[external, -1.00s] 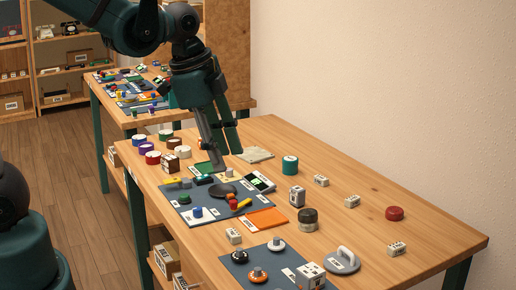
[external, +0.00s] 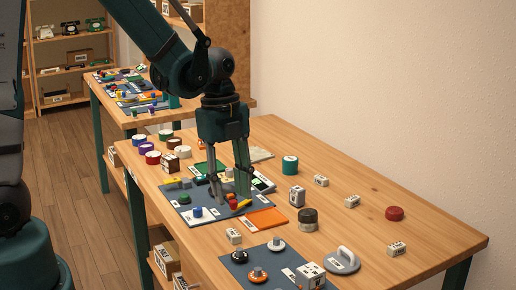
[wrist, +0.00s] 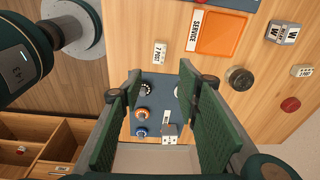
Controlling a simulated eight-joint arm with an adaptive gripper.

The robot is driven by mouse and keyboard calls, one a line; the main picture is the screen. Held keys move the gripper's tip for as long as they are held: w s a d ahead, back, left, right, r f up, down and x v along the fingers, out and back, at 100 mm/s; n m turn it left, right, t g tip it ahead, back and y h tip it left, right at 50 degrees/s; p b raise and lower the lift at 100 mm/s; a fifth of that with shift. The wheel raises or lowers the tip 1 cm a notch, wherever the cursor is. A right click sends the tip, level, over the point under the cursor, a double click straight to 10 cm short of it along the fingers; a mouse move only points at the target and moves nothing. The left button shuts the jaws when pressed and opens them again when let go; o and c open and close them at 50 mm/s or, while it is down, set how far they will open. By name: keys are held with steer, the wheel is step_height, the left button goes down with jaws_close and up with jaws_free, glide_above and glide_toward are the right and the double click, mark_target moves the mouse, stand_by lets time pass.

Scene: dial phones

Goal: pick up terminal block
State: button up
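Several small white blocks with dark markings look like terminal blocks; I cannot tell which one is meant. One (external: 234,236) stands beside the orange tray, and in the wrist view this block (wrist: 160,52) reads "2 POST". Others lie at the right: one block (external: 321,180) near the back, a second block (external: 351,201), and a third block (external: 397,248) near the front. My gripper (external: 230,198) points down over the grey-blue mat (external: 178,207). In the wrist view my gripper (wrist: 160,82) is open, with nothing between its fingers.
The orange tray (external: 267,221) is at the mat's right edge. A dark jar (external: 307,219), a larger marked block (external: 297,195), a red knob (external: 394,213) and a grey handle piece (external: 342,261) stand right of it. Bare table lies between them.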

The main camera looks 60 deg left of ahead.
mark_target(233, 232)
steer(key=shift+w+a+f+m, duration=0.1)
steer(key=shift+a+f+m, duration=0.15)
steer(key=shift+f, duration=0.25)
steer(key=shift+w+a+f+m, duration=0.1)
steer(key=shift+a+f+m, duration=0.15)
steer(key=shift+f, duration=0.3)
steer(key=shift+a+f+m, duration=0.15)
steer(key=shift+f+m, duration=0.15)
steer(key=shift+f, duration=0.2)
steer(key=shift+d+f+b, duration=0.25)
steer(key=shift+f+b, duration=0.1)
steer(key=shift+f, duration=0.95)
steer(key=shift+s+d+f+b, duration=0.1)
steer(key=shift+d+f+b, duration=0.1)
steer(key=shift+f, duration=0.65)
steer(key=shift+w+d+f+b, duration=0.1)
steer(key=shift+f+b, duration=0.15)
steer(key=shift+f, duration=0.65)
steer(key=shift+s+d+f+b, duration=0.1)
steer(key=shift+d+f+b, duration=0.1)
steer(key=shift+f, duration=0.65)
steer(key=shift+a, duration=0.1)
steer(key=c, duration=0.9)
